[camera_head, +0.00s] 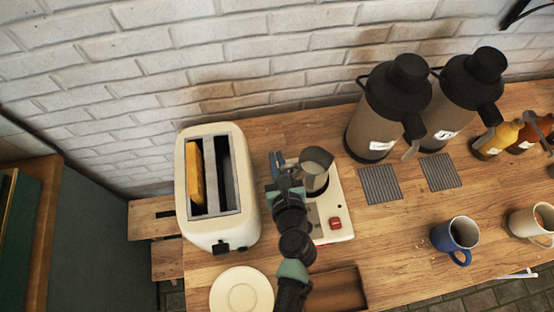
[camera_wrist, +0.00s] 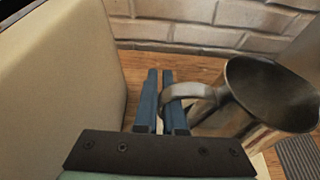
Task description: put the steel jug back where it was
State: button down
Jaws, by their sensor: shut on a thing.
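The steel jug (camera_head: 316,181) is a grey metal pitcher at the cream machine with a red switch (camera_head: 339,205), upright or nearly so. I cannot tell whether its base touches the machine. In the wrist view the jug (camera_wrist: 268,95) is at the right, its open mouth showing and its handle reaching left to my fingers. My gripper (camera_head: 277,164) is at the jug's left side. In the wrist view my gripper (camera_wrist: 160,80) is shut on the handle, with its blue fingers on either side. The jug's base is hidden.
A cream toaster (camera_head: 240,222) with bread stands close on the left. Two dark-topped flasks (camera_head: 368,125) stand at the right, behind metal grates (camera_head: 380,184). A blue mug (camera_head: 456,235) stands front right. A pale plate (camera_head: 242,291) and brown tray (camera_head: 340,288) lie in front.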

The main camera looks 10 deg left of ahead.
jog(key=shift+f, duration=0.15)
jog(key=c, duration=1)
grip_release()
